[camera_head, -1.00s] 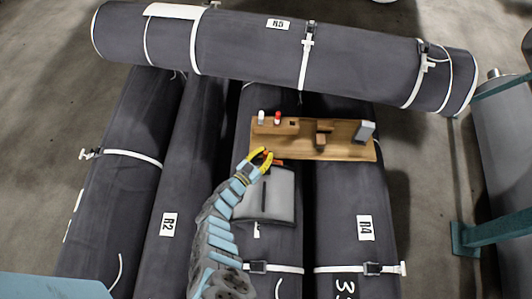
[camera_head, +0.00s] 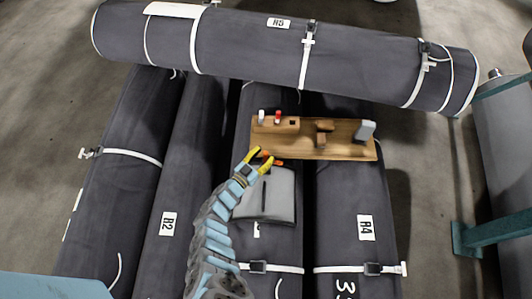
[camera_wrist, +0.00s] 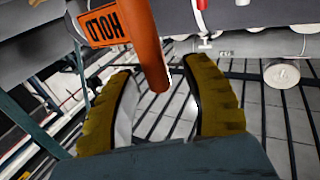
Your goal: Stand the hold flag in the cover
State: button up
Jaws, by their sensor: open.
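The orange hold flag (camera_wrist: 149,45) has a thick rod and an orange plate lettered HOLD in the wrist view. Its rod's rounded end shows between my spread fingers, with gaps on both sides. In the head view only a small orange bit (camera_head: 277,162) shows beside my fingertips, at the wooden board's near edge. My gripper (camera_head: 260,160) is open, with yellow fingers, just above the far edge of the cover. The grey cover (camera_head: 280,195) lies on a dark roll and has a dark slot; my gripper hides its far left corner. I cannot tell whether the flag touches anything.
A wooden board (camera_head: 342,148) lies across the rolls beyond the cover. It carries a white-topped piece (camera_head: 261,117), a red one (camera_head: 277,117), and a grey block (camera_head: 364,131). A large roll (camera_head: 255,43) lies crosswise at the back. Roll R4 (camera_head: 350,195) is clear at right.

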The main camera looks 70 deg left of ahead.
jog(key=v, duration=1.1)
dwell(0.8)
